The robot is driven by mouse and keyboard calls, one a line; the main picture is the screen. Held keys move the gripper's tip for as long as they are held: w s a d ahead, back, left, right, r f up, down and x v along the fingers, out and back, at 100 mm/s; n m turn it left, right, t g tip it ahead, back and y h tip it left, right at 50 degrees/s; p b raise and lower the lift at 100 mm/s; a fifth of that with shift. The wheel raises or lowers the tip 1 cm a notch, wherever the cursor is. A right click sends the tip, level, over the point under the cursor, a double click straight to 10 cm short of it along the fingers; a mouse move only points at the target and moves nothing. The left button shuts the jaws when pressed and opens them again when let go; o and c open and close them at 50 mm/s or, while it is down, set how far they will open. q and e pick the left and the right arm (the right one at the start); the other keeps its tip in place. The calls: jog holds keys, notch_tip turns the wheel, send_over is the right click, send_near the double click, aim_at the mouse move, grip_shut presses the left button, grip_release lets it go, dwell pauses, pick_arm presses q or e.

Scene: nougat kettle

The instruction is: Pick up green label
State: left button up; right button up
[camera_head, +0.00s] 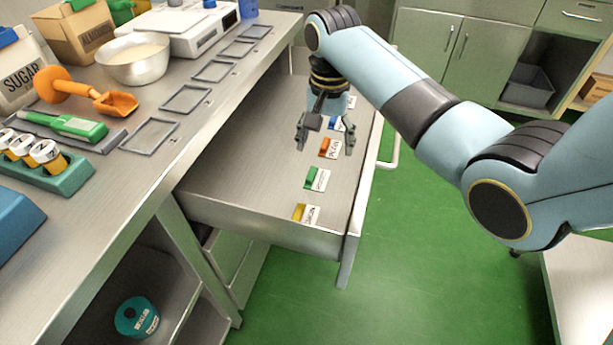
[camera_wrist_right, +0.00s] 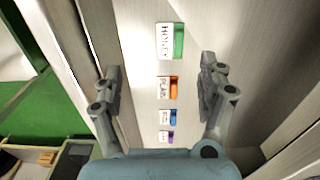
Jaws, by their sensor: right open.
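The green label (camera_head: 317,179) lies flat in the open drawer (camera_head: 230,186), between the orange label (camera_head: 328,148) and the yellow label (camera_head: 305,213). It also shows in the right wrist view (camera_wrist_right: 171,41), where its white part reads "HONEY". My right gripper (camera_head: 325,147) is open and empty above the drawer, over the area of the orange label. In the right wrist view its two fingers (camera_wrist_right: 160,88) stand on either side of the orange label, with the green label beyond the fingertips. My left gripper is not in view.
A blue label (camera_head: 335,123) and a purple label (camera_wrist_right: 166,136) lie further along the drawer. The drawer's front wall and handle (camera_head: 390,150) stand at its right. The counter at the left holds a bowl (camera_head: 135,62), an orange scoop (camera_head: 85,93) and empty frames (camera_head: 150,136).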

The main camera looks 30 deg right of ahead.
notch_tip(320, 180, down, 2)
jog(key=w, duration=0.2)
jog(key=b, duration=0.1)
send_over(317, 179)
jog(key=s, duration=0.1)
notch_tip(317, 179, down, 4)
jog(key=shift+f, duration=0.25)
jog(key=f+b, duration=0.1)
jog(key=f, duration=0.1)
jog(key=w+f+b, duration=0.1)
jog(key=f, duration=0.1)
jog(key=shift+f, duration=0.7)
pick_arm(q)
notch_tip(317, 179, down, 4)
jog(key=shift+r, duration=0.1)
pick_arm(e)
grip_shut()
